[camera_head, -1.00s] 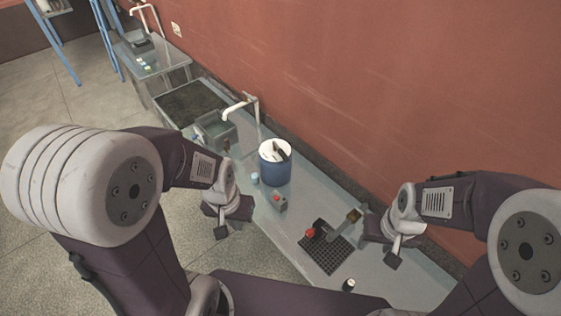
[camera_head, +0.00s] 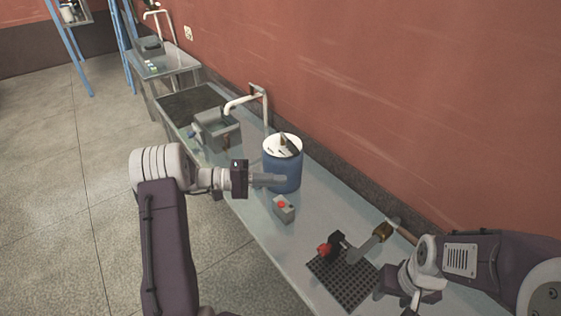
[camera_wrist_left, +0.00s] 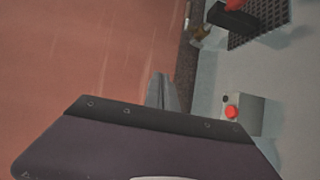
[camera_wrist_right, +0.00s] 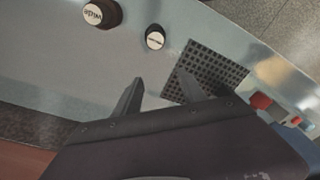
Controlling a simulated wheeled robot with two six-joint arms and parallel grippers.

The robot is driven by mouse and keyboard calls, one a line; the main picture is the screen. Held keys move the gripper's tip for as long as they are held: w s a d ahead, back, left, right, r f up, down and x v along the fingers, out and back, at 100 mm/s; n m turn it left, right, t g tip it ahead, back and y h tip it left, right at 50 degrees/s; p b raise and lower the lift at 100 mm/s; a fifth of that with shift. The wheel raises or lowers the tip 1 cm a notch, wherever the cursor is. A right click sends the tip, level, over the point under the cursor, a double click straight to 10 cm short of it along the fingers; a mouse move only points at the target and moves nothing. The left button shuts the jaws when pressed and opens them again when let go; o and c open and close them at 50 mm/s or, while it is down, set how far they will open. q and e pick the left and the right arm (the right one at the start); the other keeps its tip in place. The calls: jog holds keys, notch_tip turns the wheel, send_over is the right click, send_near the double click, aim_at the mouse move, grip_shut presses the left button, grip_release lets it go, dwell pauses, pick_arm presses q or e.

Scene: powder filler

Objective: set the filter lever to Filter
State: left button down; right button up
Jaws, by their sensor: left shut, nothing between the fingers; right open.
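A blue drum (camera_head: 282,172) stands on the bench in the head view. Its white top carries a dark lever (camera_head: 284,141) and small printed marks too small to read. I take this for the filter lever; its setting cannot be told. My left gripper (camera_head: 284,180) is shut and empty, its fingertips in front of the drum's side, below the top. Whether they touch the drum cannot be told. The left wrist view shows the shut fingers (camera_wrist_left: 161,88) but not the lever. My right gripper (camera_wrist_right: 160,88) is open and empty, near the perforated grid, away from the drum.
A grey box with a red button (camera_head: 283,209) stands in front of the drum. A perforated black grid (camera_head: 345,281) and a red knob (camera_head: 324,250) lie further right. The wall runs behind the bench. A cap marked "wide" (camera_wrist_right: 102,13) shows in the right wrist view.

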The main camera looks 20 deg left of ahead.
pick_arm(q)
jog(key=w+a+f+n+t, duration=0.1)
jog(key=a+n+t, duration=0.1)
jog(key=a+t, duration=0.35)
jog(key=w+a+f+n+t, duration=0.1)
jog(key=w+a+f+t, duration=0.1)
jog(key=a, duration=0.6)
jog(key=shift+g, duration=0.35)
jog(key=b+x, duration=0.1)
jog(key=x, duration=1.3)
jog(key=shift+d+r, duration=0.15)
jog(key=shift+d, duration=0.15)
pick_arm(e)
jog(key=shift+f, duration=0.55)
